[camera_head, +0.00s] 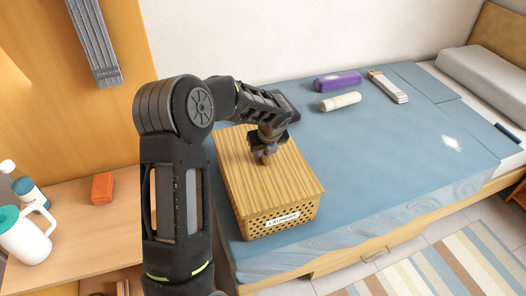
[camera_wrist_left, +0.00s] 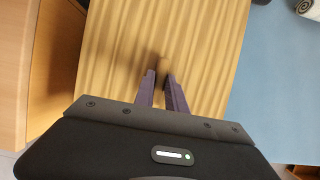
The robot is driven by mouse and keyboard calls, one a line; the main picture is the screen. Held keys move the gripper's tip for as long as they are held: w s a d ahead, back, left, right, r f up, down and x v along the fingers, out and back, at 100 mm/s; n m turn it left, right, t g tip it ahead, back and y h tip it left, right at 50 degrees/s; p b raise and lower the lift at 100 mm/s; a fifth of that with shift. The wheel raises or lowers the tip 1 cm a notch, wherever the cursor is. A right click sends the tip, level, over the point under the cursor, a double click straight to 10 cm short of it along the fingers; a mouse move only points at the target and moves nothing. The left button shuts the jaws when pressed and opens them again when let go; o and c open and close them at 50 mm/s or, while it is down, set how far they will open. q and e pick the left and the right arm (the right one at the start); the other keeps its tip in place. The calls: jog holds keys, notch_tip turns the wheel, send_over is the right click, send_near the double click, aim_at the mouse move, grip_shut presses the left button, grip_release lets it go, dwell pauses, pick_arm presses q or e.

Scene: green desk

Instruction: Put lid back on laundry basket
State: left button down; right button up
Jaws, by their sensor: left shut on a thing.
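The laundry basket (camera_head: 283,218) is a woven tan box with a "LAUNDRY" label, standing on the blue bed near its left end. The wooden lid (camera_head: 284,185) lies over the top of the basket, and its edges look roughly lined up with the basket's sides. My left gripper (camera_head: 264,155) is above the lid, shut on the lid's small knob. In the left wrist view the gripper (camera_wrist_left: 163,88) points at the brown knob (camera_wrist_left: 162,64), with the striped lid (camera_wrist_left: 205,40) filling the middle. Whether a thin gap remains under the lid I cannot tell. My right gripper is not in view.
On the bed (camera_head: 380,150) lie a purple roll (camera_head: 338,81), a cream roll (camera_head: 340,101) and a book-like item (camera_head: 388,87). A desk at left holds a white jug (camera_head: 25,238), a bottle (camera_head: 30,190) and an orange box (camera_head: 102,187). A striped rug (camera_head: 440,265) covers the floor.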

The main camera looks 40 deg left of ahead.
pick_arm(q)
jog(key=shift+f, duration=0.4)
dwell(0.6)
jog(key=c, duration=1.3)
grip_release()
jog(key=v, duration=0.7)
jog(key=shift+s+d+r+p, duration=0.1)
jog(key=shift+d+r+p, duration=0.1)
jog(key=shift+r+p, duration=0.2)
jog(key=shift+f, duration=0.1)
